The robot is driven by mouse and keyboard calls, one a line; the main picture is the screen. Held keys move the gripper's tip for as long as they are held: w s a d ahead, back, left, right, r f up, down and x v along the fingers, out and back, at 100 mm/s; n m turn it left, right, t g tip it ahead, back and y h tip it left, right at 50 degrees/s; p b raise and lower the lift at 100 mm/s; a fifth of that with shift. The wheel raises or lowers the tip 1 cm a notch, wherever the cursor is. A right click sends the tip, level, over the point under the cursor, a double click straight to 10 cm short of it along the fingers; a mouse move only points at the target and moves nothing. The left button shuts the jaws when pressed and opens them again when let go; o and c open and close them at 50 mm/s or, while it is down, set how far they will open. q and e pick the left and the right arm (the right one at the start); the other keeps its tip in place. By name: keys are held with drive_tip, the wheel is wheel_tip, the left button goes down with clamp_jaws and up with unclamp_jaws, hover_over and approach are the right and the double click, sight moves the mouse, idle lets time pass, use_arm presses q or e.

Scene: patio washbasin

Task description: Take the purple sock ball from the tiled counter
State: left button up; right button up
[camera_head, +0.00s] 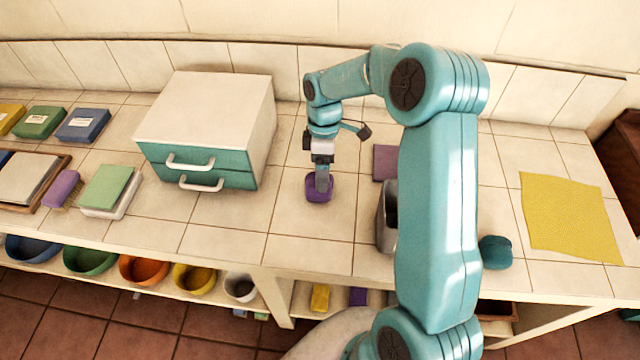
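The purple sock ball (314,195) sits on the tiled counter (310,251), to the right of the drawer cabinet. My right gripper (322,183) points straight down at it, with its fingertip overlapping the top and middle of the ball. I see the fingers edge-on, one behind the other, so I cannot tell whether they are closed on the ball. The ball appears to rest on the tiles. My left gripper is not in view.
A white cabinet with teal drawers (205,120) stands close on the left. A grey container (386,218) and a purple cloth (386,162) are partly hidden by my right arm. A teal ball (496,252) and yellow cloth (568,216) lie on the right. Tiles in front are clear.

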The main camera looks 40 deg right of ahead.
drive_tip(key=x, duration=0.3)
drive_tip(key=shift+w+f+p, duration=0.1)
drive_tip(key=shift+f+p, duration=0.3)
drive_tip(key=shift+f, duration=0.2)
drive_tip(key=c, duration=0.7)
